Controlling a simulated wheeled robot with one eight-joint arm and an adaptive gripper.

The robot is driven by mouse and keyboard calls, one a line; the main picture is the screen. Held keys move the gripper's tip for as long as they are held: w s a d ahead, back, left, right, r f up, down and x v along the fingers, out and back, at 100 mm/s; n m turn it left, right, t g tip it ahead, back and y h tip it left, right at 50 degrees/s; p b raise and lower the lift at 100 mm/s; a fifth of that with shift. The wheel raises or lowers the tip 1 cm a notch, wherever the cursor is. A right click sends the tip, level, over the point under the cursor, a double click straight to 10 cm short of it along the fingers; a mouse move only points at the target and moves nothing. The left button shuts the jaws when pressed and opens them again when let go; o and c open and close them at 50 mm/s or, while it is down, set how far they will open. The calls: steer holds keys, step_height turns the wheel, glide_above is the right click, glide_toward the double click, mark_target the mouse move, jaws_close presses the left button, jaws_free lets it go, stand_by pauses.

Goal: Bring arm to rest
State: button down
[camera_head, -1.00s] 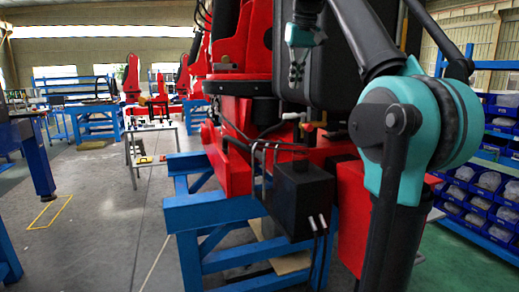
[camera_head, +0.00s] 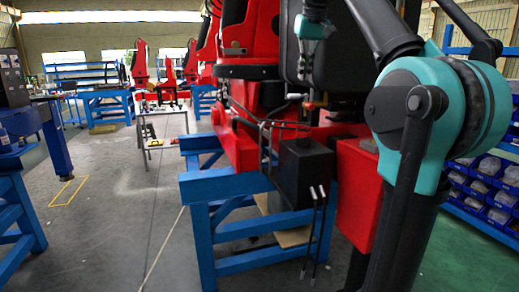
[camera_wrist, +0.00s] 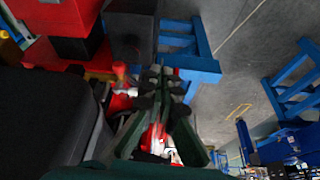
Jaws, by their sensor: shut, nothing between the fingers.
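My gripper (camera_head: 305,70) hangs from my arm in front of the red crane machine in the head view, small and dark below a teal wrist part. In the wrist view, its dark green fingers (camera_wrist: 162,80) reach up the picture with their tips close together. It is shut and holds nothing. My arm is bent, with its large teal joint at the right of the head view. The gripper's exact distance from the machine is hard to tell.
The red crane machine (camera_head: 239,140) stands close ahead on a blue stand (camera_head: 232,188), with a black box (camera_head: 303,172) at its front. Blue shelving with bins (camera_head: 487,180) is at right. A blue bench frame (camera_head: 56,145) stands at left. Grey floor (camera_head: 110,220) between is clear.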

steer(key=d+f+m, duration=0.1)
steer(key=d+f, duration=0.2)
steer(key=f, duration=2.5)
steer(key=s+d+f, duration=0.1)
steer(key=s+f, duration=0.9)
steer(key=f, duration=0.4)
steer(key=s+d+f+m, duration=0.1)
steer(key=s+d+f, duration=0.1)
steer(key=s+f, duration=0.9)
step_height(320, 180, down, 4)
steer(key=shift+s+f+h, duration=0.25)
steer(key=shift+s+h, duration=0.05)
steer(key=shift+h, duration=0.1)
